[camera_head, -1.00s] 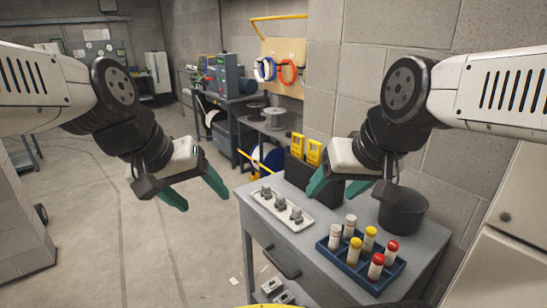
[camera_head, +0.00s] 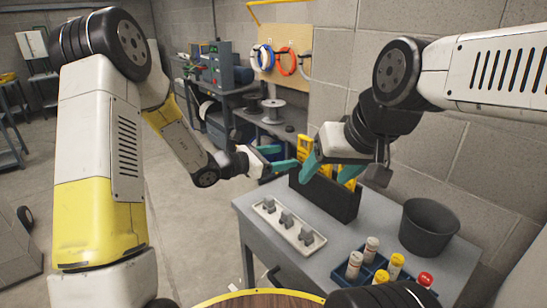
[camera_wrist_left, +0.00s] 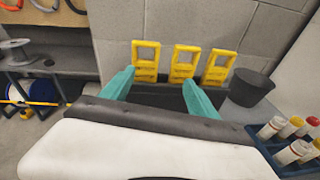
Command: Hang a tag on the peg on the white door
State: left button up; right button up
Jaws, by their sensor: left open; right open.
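Several yellow tags (camera_head: 347,176) with rectangular openings stand upright in a black holder (camera_head: 322,196) on the grey bench; the left wrist view shows three, including the leftmost tag (camera_wrist_left: 146,60). My left gripper (camera_head: 288,158) is open and empty, its teal fingers pointing at the holder from the left. In the left wrist view, its fingers (camera_wrist_left: 160,80) spread in front of the left and middle tags, apart from them. My right gripper (camera_head: 323,168) is open above the holder and partly hides the tags. A white panel (camera_head: 31,43) shows far left; I cannot make out a peg on it.
The bench (camera_head: 255,195) also holds a white tray (camera_head: 267,215) with grey parts, a dark bucket (camera_head: 430,226) and a blue rack (camera_head: 341,272) of capped tubes. A block wall stands close behind. Open floor lies to the left.

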aim_at(303, 154)
pick_arm(q)
jog(key=shift+w+d+f+n+t+y, duration=0.2)
jog(key=shift+w+d+f+n, duration=0.35)
jog(key=shift+w+d, duration=0.9)
jog(key=shift+w+d+f+n+t+y, duration=0.1)
jog(key=shift+w+d+f+n+t, duration=0.15)
jog(key=shift+w+d+f, duration=0.9)
jog(key=shift+w+d+f+n+t+y, duration=0.15)
jog(key=shift+w+d+f+n, duration=0.3)
jog(key=shift+w+d, duration=1.2)
jog(key=shift+s, duration=0.1)
jog(key=c, duration=1.2)
jog(key=shift+r, duration=0.1)
jog(key=shift+r, duration=2.2)
jog(key=v, duration=0.8)
jog(key=shift+r, duration=0.3)
